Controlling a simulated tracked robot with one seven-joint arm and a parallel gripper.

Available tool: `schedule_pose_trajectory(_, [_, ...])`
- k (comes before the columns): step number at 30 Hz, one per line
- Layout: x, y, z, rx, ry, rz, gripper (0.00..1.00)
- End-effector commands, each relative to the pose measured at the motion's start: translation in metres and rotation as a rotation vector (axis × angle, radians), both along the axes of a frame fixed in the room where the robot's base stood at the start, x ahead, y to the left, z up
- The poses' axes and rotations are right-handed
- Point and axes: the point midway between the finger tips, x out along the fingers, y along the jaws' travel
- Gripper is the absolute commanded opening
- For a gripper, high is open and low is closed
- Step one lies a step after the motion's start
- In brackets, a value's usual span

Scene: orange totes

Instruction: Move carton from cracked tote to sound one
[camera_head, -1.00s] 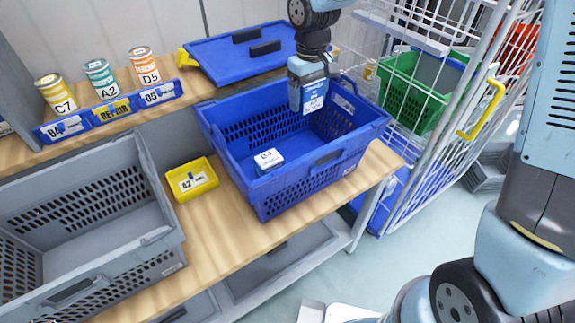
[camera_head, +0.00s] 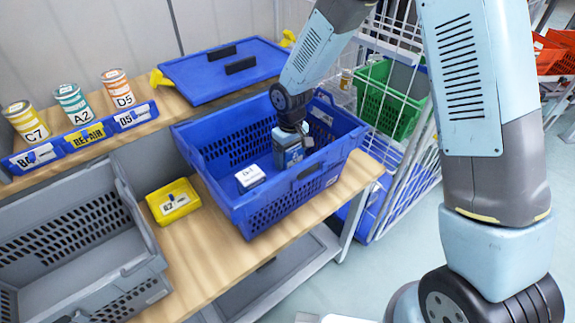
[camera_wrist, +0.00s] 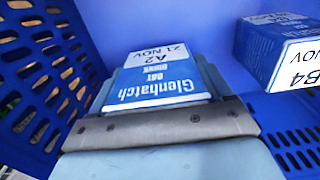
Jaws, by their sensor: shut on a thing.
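The blue tote (camera_head: 184,150) stands on the wooden bench, and its wall also shows in the wrist view (camera_wrist: 45,40). My gripper (camera_head: 290,138) reaches down into its right half. It is shut on a blue and white carton (camera_wrist: 160,80), labelled Glenhatch, A2 and 21 NOV. The carton is low inside the tote; whether it touches the floor I cannot tell. A second blue and white carton (camera_head: 250,177) lies in the tote to the left, and shows at the right of the wrist view (camera_wrist: 280,50), labelled B4. A grey tote (camera_head: 150,258) at left looks empty where visible. I see no crack.
A small yellow bin (camera_head: 173,202) sits between the totes. Cans stand on a shelf behind labelled blue holders (camera_head: 85,135). A blue lid (camera_head: 225,70) lies at the back. A white wire cage with a green crate (camera_head: 388,98) stands right of the bench.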

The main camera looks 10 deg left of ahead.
Motion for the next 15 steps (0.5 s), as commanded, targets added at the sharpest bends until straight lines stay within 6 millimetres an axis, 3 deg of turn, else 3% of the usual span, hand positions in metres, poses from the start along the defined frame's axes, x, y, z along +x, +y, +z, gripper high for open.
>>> schedule_pose_trajectory(12, [-0.001,0.001,-0.039,0.0,0.0,0.001,0.38])
schedule_pose_trajectory(15, [0.0,0.001,-0.04,0.001,-0.001,0.001,0.38])
